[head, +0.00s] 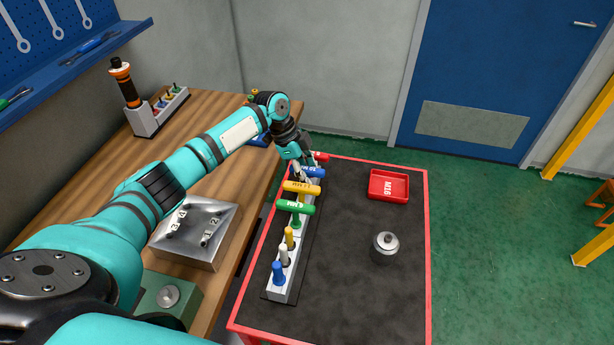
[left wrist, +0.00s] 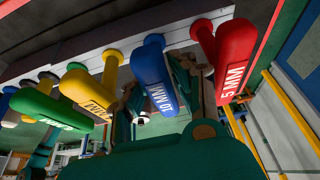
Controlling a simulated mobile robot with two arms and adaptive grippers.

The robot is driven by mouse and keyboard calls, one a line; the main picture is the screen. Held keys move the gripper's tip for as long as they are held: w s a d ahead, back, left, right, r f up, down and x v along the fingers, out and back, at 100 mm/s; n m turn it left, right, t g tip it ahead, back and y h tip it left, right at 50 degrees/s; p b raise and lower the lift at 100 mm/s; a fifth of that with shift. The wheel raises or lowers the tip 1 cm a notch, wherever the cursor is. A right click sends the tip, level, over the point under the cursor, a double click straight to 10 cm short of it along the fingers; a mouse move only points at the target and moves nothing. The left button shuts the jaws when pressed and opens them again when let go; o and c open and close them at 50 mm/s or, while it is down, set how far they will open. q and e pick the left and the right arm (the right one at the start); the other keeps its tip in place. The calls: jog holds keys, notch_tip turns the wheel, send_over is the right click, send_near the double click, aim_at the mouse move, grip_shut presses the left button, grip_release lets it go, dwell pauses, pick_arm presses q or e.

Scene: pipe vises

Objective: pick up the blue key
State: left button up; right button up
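The blue key (head: 314,173) is a T-handle key standing in the grey rack (head: 281,285) on the cart, between a yellow and a red T-handle. In the left wrist view its blue handle (left wrist: 154,72) carries the mark "10 MM". My left gripper (head: 303,170) is at this handle. In the left wrist view the fingers of the left gripper (left wrist: 158,98) are apart, one on each side of the blue handle. The right finger is very close to the handle; I cannot tell whether it touches. The key's shaft is mostly hidden. My right gripper is not in view.
Close beside stand the red 5 MM key (left wrist: 222,60), the yellow key (head: 301,188) and the green key (head: 295,208). The red M16 tray (head: 389,185) and a metal pot (head: 385,246) are on the dark cart top (head: 350,300). The wooden bench (head: 225,115) is left.

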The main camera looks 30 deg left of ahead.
pick_arm(q)
grip_shut()
jog(key=shift+r, duration=0.1)
notch_tip(320, 180, up, 10)
jog(key=shift+f+b, duration=0.25)
jog(key=shift+b, duration=0.95)
jog(key=shift+r, duration=0.25)
